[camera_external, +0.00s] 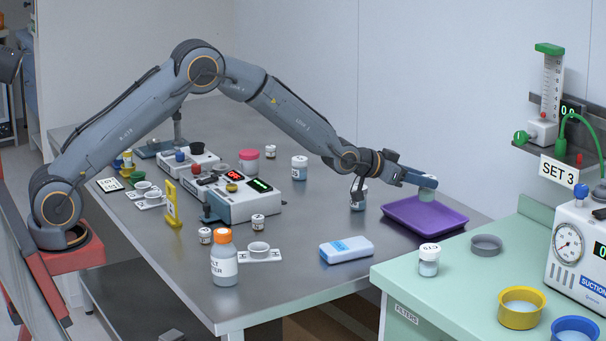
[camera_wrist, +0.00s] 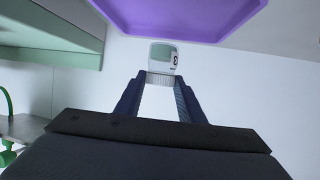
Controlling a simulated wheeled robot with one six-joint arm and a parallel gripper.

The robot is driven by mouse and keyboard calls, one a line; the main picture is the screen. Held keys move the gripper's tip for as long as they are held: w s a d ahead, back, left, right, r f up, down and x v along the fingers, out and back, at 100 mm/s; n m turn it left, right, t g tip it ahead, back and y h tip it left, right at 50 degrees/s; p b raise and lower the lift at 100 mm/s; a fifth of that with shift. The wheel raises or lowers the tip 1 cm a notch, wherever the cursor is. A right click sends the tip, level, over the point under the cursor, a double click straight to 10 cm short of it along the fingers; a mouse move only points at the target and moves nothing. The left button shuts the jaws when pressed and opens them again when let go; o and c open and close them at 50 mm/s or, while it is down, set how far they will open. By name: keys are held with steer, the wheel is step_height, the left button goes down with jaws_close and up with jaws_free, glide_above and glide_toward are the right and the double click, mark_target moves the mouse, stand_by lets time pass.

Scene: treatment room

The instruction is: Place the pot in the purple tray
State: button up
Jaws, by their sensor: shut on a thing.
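My gripper (camera_external: 424,181) is at the end of the outstretched arm, over the far part of the purple tray (camera_external: 412,217). It is shut on a small pale pot (camera_external: 427,196), which hangs below the jaws. In the external view the pot overlaps the tray; I cannot tell whether its base touches the tray floor. In the wrist view the pot (camera_wrist: 160,54) is between the fingertips (camera_wrist: 160,78), gripped at its ribbed white cap, with a dark mark on its label. The purple tray (camera_wrist: 180,22) fills the top of that view. The tray looks empty otherwise.
A similar labelled pot (camera_external: 358,197) stands just left of the tray. A blue-white box (camera_external: 346,250) lies in front. The green counter (camera_external: 400,275) with another pot (camera_external: 429,260) and a grey dish (camera_external: 486,245) borders the tray's right. The wall is close behind.

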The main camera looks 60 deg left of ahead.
mark_target(419, 196)
steer(key=shift+f+p, duration=0.4)
steer(key=shift+f, duration=2.2)
steer(key=shift+f, duration=0.15)
steer(key=o, duration=1.1)
steer(key=shift+o, duration=0.2)
steer(key=shift+s+r, duration=0.1)
steer(key=shift+r, duration=0.15)
steer(key=b+v, duration=0.1)
steer(key=v, duration=1)
steer(key=shift+s, duration=0.4)
steer(key=shift+a, duration=0.2)
